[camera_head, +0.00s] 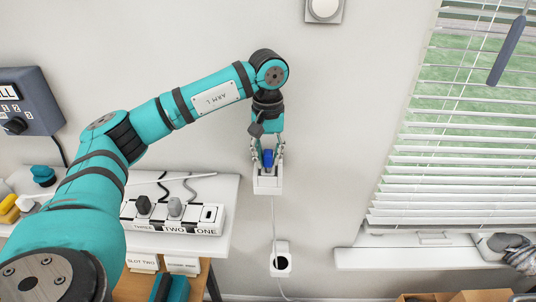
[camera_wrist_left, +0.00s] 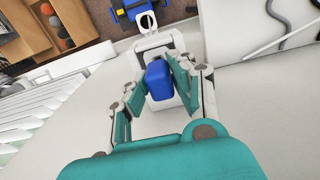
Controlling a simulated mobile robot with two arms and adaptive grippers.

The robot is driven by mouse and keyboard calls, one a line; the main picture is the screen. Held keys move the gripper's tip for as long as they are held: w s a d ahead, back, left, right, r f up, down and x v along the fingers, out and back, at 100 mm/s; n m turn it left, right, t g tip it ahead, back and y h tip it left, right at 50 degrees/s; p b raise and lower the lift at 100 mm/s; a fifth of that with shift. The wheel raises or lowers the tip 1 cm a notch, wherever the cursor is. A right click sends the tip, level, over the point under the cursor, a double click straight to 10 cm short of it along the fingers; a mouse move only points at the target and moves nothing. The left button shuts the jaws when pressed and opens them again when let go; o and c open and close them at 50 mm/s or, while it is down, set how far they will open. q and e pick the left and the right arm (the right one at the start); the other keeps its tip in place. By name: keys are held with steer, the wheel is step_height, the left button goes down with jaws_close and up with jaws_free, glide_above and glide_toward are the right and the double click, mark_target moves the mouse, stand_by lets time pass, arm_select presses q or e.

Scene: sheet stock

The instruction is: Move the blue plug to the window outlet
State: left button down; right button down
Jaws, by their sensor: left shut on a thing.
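The blue plug (camera_head: 268,158) is between the fingers of my left gripper (camera_head: 267,153), which is shut on it. The plug also shows between the fingers in the left wrist view (camera_wrist_left: 158,80). A white block (camera_head: 267,184) is at the fingertips, with a thin pale cord hanging below it; I cannot tell whether it belongs to the plug. A white wall outlet (camera_head: 282,260) with a dark round socket is lower on the wall, left of the window sill. It appears beyond the plug in the left wrist view (camera_wrist_left: 147,21).
A white power strip (camera_head: 187,229) marked THREE, TWO, ONE holds a black plug (camera_head: 144,205) and a grey plug (camera_head: 175,207) on a white shelf. A window blind (camera_head: 450,185) and sill (camera_head: 415,258) are at right. The wall between is mostly bare.

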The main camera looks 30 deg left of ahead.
arm_select(q)
steer(key=shift+f+b, duration=0.7)
steer(key=shift+f, duration=0.15)
stand_by(1.1)
steer(key=shift+s+f, duration=0.1)
steer(key=shift+f, duration=0.1)
stand_by(0.8)
steer(key=c, duration=1)
jaws_free()
steer(key=shift+c, duration=0.2)
steer(key=o, duration=0.5)
steer(key=shift+r, duration=0.1)
steer(key=shift+r, duration=0.1)
steer(key=shift+r+p, duration=2.25)
steer(key=shift+r, duration=1.2)
